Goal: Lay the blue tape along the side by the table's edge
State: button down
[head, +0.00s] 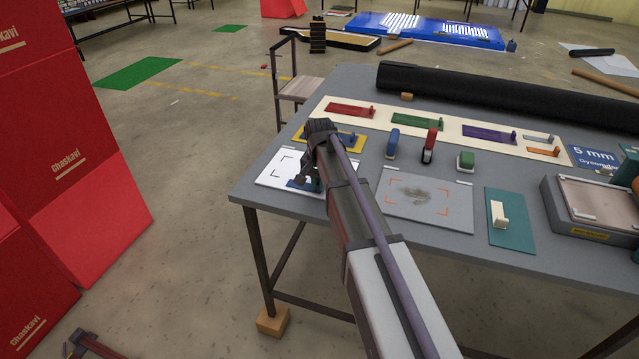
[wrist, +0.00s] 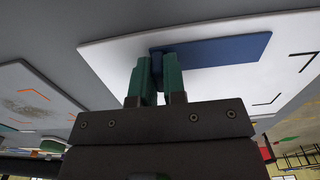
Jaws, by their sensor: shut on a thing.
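The blue tape (wrist: 225,50) is a flat blue strip with a small upright block at one end. In the wrist view my gripper (wrist: 157,82), with green fingers, is shut on that end block. The strip lies over the white board (wrist: 110,45); I cannot tell if it touches. In the head view my gripper (head: 308,184) is low over the white board (head: 268,172) at the table's (head: 247,195) left front corner. Only a bit of the blue tape (head: 297,185) shows there, near the board's front edge. Black corner marks are on the board. My arm hides its right part.
A yellow-framed card (head: 352,139) lies behind the white board. A grey board (head: 440,190) with orange corner marks and a dark smudge lies to the right. A long cream board (head: 450,125) holds red, green and purple strips. Small blue, red and green upright items stand before it.

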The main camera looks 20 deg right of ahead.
jog(key=c, duration=1.1)
grip_release()
notch_tip(320, 180, up, 11)
jog(key=p, duration=1)
jog(key=shift+f+p, duration=0.15)
jog(key=shift+p, duration=0.25)
jog(key=s+a+n, duration=0.2)
jog(key=s+n, duration=0.1)
jog(key=s, duration=0.9)
jog(key=s+a+n, duration=0.3)
jog(key=s+n, duration=0.1)
jog(key=s, duration=0.8)
jog(key=shift+s, duration=0.2)
